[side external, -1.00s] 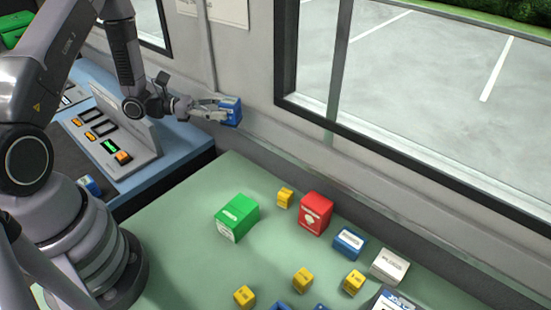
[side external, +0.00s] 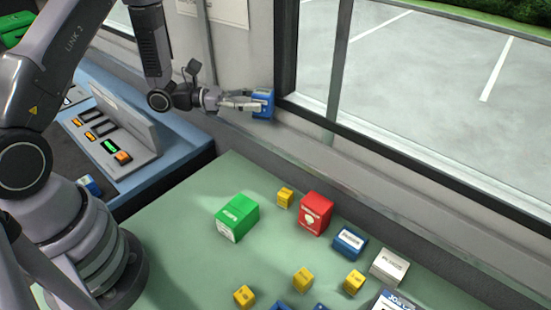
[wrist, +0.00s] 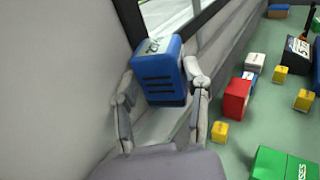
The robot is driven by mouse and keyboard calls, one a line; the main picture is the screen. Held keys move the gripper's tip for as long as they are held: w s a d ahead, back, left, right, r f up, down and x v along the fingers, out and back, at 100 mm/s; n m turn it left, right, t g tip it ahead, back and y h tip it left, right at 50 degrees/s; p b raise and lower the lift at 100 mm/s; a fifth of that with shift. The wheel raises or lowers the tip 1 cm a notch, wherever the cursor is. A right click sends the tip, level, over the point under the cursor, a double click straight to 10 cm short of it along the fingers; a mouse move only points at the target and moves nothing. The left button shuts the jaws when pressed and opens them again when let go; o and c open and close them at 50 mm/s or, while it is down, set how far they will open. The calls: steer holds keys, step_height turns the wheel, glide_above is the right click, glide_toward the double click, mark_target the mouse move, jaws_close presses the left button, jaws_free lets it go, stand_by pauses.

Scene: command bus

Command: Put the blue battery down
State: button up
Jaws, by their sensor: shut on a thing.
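The blue battery (side external: 263,103) is held up in the air near the wall and the window corner in the side external view. My gripper (side external: 256,103) is shut on it, with a finger on each side. In the wrist view the blue battery (wrist: 162,72) sits upright between the two fingers of my gripper (wrist: 163,90), its dark-marked face towards the camera. It is well above the level of the green table (side external: 185,225).
On the table stand a green box (side external: 237,218), a red box (side external: 315,214), a blue box (side external: 350,242), a white box (side external: 389,267) and several small yellow blocks (side external: 303,280). A console (side external: 115,150) is at the left. The table's left part is clear.

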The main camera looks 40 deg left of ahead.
steer(key=shift+a, duration=2.25)
steer(key=d, duration=0.6)
steer(key=shift+s+d+f, duration=0.1)
steer(key=shift+s+f, duration=0.05)
steer(key=shift+s, duration=0.05)
steer(key=s+d+f+m+g+h, duration=0.3)
steer(key=s+d+f+m+g, duration=0.15)
steer(key=s+d+f, duration=0.55)
steer(key=m+g, duration=0.5)
steer(key=g, duration=0.4)
glide_above(206, 306)
step_height(206, 306, down, 3)
step_height(206, 306, down, 7)
steer(key=shift+f, duration=0.25)
steer(key=shift+f, duration=0.15)
steer(key=o, duration=1.2)
